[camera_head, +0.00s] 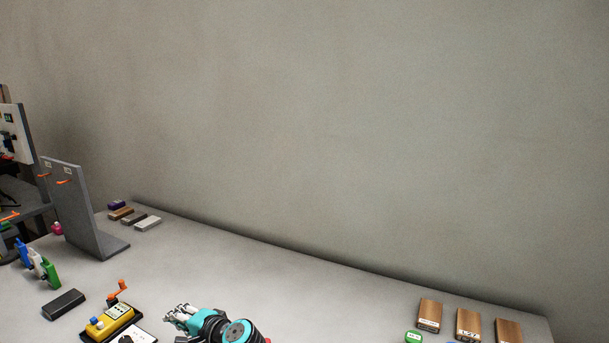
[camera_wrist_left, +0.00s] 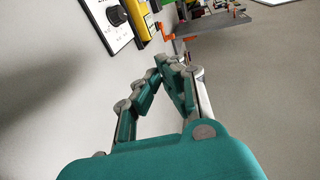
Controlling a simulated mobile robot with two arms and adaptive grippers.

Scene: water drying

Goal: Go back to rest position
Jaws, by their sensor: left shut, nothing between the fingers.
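My left gripper (camera_head: 181,318) shows at the bottom of the head view, with teal and grey parts. It is over the grey table (camera_head: 250,275), just right of a yellow device (camera_head: 112,322) with an orange crank (camera_head: 117,290). In the left wrist view its fingers (camera_wrist_left: 172,68) come together at the tips with nothing between them. The yellow device (camera_wrist_left: 155,20) and a white plate with a black knob (camera_wrist_left: 117,16) show beyond the fingers there. My right gripper is in neither view.
A grey upright panel (camera_head: 83,205) stands at the left, with several small blocks (camera_head: 134,217) behind it. A black box (camera_head: 63,304) lies in front. Wooden blocks (camera_head: 468,324) and a green item (camera_head: 413,337) sit at the right. The table's middle is clear, with a wall behind.

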